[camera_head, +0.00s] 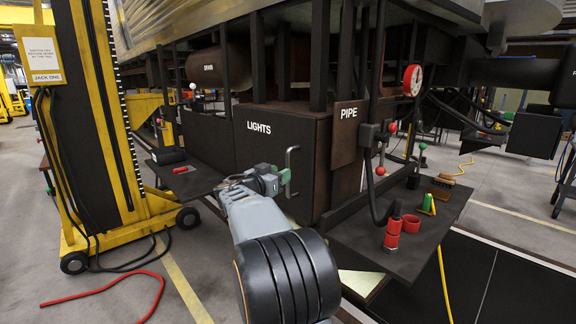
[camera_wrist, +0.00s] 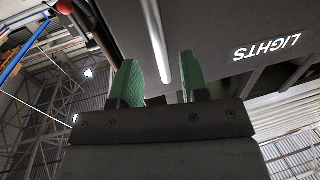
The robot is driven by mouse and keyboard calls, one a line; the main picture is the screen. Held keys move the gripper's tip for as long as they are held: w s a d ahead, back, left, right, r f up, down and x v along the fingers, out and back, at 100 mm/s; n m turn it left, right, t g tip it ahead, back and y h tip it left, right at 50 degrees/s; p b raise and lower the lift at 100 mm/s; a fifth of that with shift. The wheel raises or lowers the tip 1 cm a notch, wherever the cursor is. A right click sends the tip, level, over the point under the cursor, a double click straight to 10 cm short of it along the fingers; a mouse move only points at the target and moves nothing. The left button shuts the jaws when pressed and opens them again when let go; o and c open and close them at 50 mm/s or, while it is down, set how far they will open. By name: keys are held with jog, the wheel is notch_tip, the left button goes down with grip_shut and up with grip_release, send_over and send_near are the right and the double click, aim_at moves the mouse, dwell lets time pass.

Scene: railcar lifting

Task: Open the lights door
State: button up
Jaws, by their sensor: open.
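The lights door (camera_head: 264,148) is a dark panel marked LIGHTS under the railcar, and it looks shut. Its handle (camera_head: 291,170) is a vertical grey bar at the right side of the panel. In the wrist view the door (camera_wrist: 225,35) is upside down and the handle (camera_wrist: 157,42) is a pale bar. My gripper (camera_head: 284,178) is just in front of the handle, with green fingers apart. In the wrist view my gripper (camera_wrist: 155,80) has the handle's end between the lines of its two fingers. I cannot tell whether they touch it.
A yellow jack (camera_head: 95,120) stands at the left. A dark shelf (camera_head: 190,178) is left of my arm. Another shelf (camera_head: 385,255) at the right holds red cylinders (camera_head: 393,236) and a green and yellow piece (camera_head: 427,204). A red hose (camera_head: 110,296) lies on the floor.

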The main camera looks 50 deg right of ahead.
jog(key=shift+w+d+p, duration=0.15)
jog(key=shift+d+p, duration=0.2)
jog(key=shift+d, duration=0.9)
jog(key=shift+w+d+p, duration=0.15)
jog(key=shift+d+p, duration=0.2)
jog(key=shift+d, duration=0.85)
jog(key=shift+c, duration=0.5)
grip_shut()
